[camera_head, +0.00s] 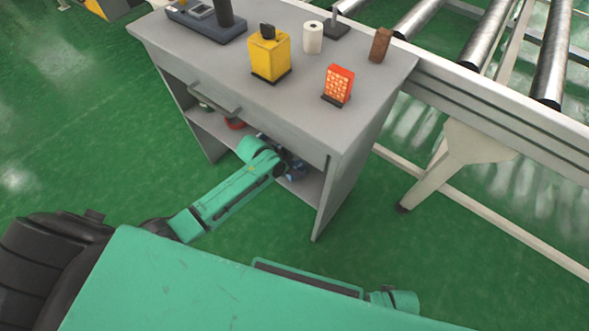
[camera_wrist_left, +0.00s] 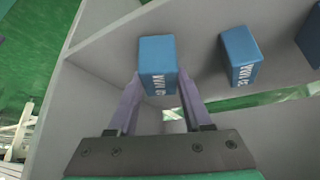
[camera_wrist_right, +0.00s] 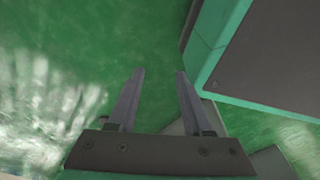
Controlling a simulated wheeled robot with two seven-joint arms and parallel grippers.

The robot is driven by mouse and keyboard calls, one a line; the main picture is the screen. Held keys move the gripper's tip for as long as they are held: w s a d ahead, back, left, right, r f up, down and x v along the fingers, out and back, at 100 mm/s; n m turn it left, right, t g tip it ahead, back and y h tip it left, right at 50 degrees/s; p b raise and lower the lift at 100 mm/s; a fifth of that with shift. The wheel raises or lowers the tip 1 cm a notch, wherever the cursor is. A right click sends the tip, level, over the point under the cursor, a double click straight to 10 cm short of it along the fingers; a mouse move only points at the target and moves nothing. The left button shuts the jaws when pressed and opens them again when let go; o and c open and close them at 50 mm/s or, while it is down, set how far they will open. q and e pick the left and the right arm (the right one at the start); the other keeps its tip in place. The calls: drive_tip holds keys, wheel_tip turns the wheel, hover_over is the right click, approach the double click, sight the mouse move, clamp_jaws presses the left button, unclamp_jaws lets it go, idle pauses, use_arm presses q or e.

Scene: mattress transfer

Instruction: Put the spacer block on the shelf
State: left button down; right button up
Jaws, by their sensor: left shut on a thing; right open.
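The blue spacer block (camera_wrist_left: 158,58) with white lettering is between the fingertips of my left gripper (camera_wrist_left: 158,88), which is shut on it. In the head view my left gripper (camera_head: 288,167) reaches under the grey bench top, into the open space over the lower shelf (camera_head: 305,190); the tabletop and arm hide much of it. I cannot tell whether the block touches the shelf. Two similar blue blocks, one (camera_wrist_left: 240,55) near and one (camera_wrist_left: 312,40) at the picture edge, stand apart to its right. My right gripper (camera_wrist_right: 160,72) is open and empty above the green floor.
The grey bench top (camera_head: 215,70) holds a yellow container (camera_head: 268,55), an orange item (camera_head: 338,84), a white roll (camera_head: 312,37) and a brown block (camera_head: 380,45). A red item (camera_head: 234,123) is on the shelf. A roller conveyor (camera_head: 500,110) stands right of the bench.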

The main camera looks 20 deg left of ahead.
use_arm(q)
drive_tip(key=shift+f, duration=0.2)
drive_tip(key=shift+c, duration=1.7)
unclamp_jaws()
drive_tip(key=shift+f, duration=0.1)
use_arm(e)
drive_tip(key=shift+w+r, duration=0.1)
drive_tip(key=shift+w, duration=0.05)
use_arm(q)
drive_tip(key=shift+s+a+r+p, duration=0.1)
drive_tip(key=shift+a+r+p, duration=0.1)
drive_tip(key=shift+r+p, duration=0.2)
drive_tip(key=p+v, duration=0.3)
drive_tip(key=v, duration=0.8)
use_arm(e)
drive_tip(key=s+d+f, duration=0.1)
drive_tip(key=s, duration=0.7)
drive_tip(key=shift+s+d+f, duration=0.2)
drive_tip(key=shift+s+d, duration=0.2)
use_arm(q)
drive_tip(key=shift+r, duration=0.15)
